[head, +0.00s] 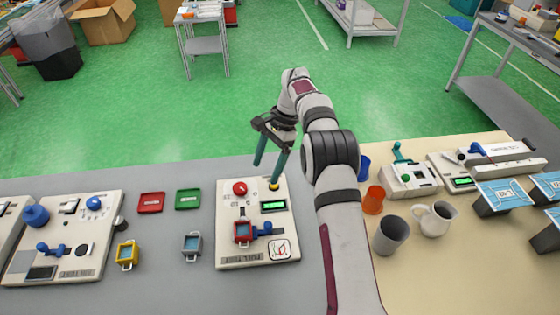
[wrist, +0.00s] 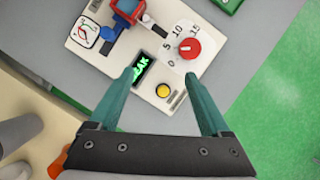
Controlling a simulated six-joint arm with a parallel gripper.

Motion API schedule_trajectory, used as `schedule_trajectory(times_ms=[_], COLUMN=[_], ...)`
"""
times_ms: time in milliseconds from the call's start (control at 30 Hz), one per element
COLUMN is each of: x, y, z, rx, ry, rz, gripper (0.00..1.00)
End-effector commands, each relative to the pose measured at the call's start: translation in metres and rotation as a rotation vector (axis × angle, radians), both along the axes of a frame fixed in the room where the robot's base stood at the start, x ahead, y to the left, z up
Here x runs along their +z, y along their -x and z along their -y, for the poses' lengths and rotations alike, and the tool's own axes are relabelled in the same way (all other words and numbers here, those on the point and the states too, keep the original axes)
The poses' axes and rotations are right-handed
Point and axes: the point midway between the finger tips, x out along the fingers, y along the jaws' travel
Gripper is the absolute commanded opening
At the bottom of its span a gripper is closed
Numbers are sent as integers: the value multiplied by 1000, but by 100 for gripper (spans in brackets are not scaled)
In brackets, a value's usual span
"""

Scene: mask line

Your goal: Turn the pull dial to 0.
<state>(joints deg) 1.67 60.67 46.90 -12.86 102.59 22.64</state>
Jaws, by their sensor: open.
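The red pull dial (head: 240,188) sits at the upper left of the middle white panel (head: 226,225). In the wrist view the red dial (wrist: 186,48) has a printed scale of 0, 5, 10 and 15 beside it; I cannot tell which number it points to. My gripper (head: 265,175) is open and empty, above the panel's far right corner, to the right of the dial in the head view. In the wrist view the yellow button (wrist: 162,90) shows between the fingers of my gripper (wrist: 158,74), with the dial beyond the tips. Neither finger touches the dial.
A green-lettered display (head: 273,206) is on the panel, partly hidden by a finger in the wrist view. A red-framed block (head: 243,232) and a blue handle (head: 263,229) are nearer. Red (head: 151,202) and green (head: 188,199) trays lie left. Cups stand right of my arm.

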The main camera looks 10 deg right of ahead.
Motion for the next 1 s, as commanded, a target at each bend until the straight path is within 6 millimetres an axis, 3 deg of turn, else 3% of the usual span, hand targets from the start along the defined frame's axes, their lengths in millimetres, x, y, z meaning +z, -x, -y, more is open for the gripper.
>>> schedule_trajectory(times_ms=[200,567,667,900,1000], x=[21,24,26,51,58], y=[10,12,15,37,47], z=[34,38,26,-46,-65], rx=[-1,5,145,915,1086], ry=[0,2,65,316,354], rz=[0,3,91,594,716], gripper=[81,81,81,81,81])
